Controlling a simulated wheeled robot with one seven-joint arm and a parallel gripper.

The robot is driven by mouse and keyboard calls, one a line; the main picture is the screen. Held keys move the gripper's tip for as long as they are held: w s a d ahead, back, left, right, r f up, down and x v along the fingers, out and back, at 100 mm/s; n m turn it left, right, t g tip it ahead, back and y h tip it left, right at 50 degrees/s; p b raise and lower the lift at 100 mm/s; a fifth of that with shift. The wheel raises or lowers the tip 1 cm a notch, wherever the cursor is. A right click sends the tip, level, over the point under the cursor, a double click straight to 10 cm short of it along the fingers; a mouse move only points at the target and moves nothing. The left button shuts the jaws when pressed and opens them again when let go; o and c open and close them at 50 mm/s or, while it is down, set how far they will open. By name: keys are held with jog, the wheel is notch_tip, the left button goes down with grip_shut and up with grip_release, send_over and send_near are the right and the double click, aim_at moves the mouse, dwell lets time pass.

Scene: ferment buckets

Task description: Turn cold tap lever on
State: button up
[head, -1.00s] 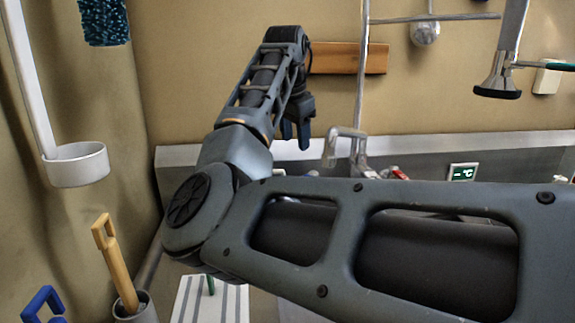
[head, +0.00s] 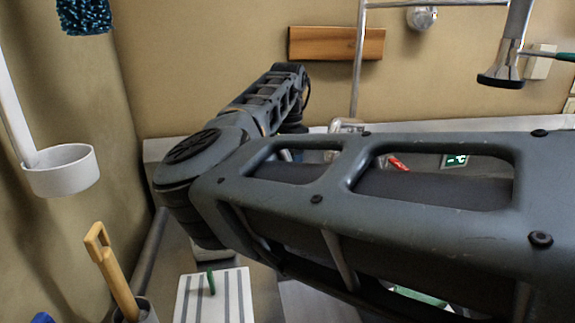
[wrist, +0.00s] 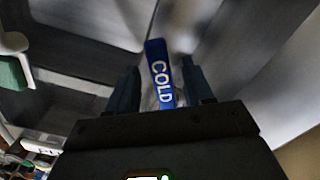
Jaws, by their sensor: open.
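The cold tap lever (wrist: 159,74) is blue with the white word COLD on it and shows in the wrist view. My gripper (wrist: 162,80) is open, with one dark blue finger on each side of the lever. Small gaps seem to show between lever and fingers; contact cannot be told. The cold lever and my fingertips are hidden there. A red lever (head: 398,163) shows through an opening in my arm link.
A spray head (head: 500,77) hangs at upper right, and a wooden block (head: 336,43) is on the wall. A white ladle (head: 60,170) hangs at left. A striped board (head: 215,296) lies below my arm.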

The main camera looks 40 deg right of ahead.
jog(key=shift+f, duration=0.1)
grip_shut()
dwell(0.4)
